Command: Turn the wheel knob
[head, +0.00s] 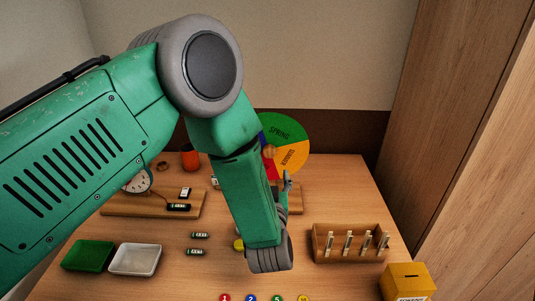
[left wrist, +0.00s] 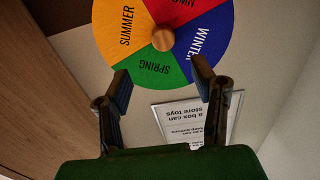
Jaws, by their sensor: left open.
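The season wheel (head: 287,133) stands upright at the back of the table, with green SPRING and orange segments showing in the head view; my left arm covers its left part. Its round wooden knob (head: 270,152) is at the centre. In the left wrist view the wheel (left wrist: 112,35) appears upside down, with the knob (left wrist: 163,38) beyond the fingertips. My left gripper (head: 287,181) is in front of and below the wheel. The left wrist view shows its two fingers (left wrist: 160,70) spread apart, empty, and clear of the knob. My right gripper is not in view.
A wooden rack (head: 320,243) with several upright pieces and a yellow box (head: 407,279) stand at the right. A green tray (head: 88,255), a white tray (head: 135,259) and batteries (head: 196,252) lie at the left. A wooden board (head: 120,204) is behind them.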

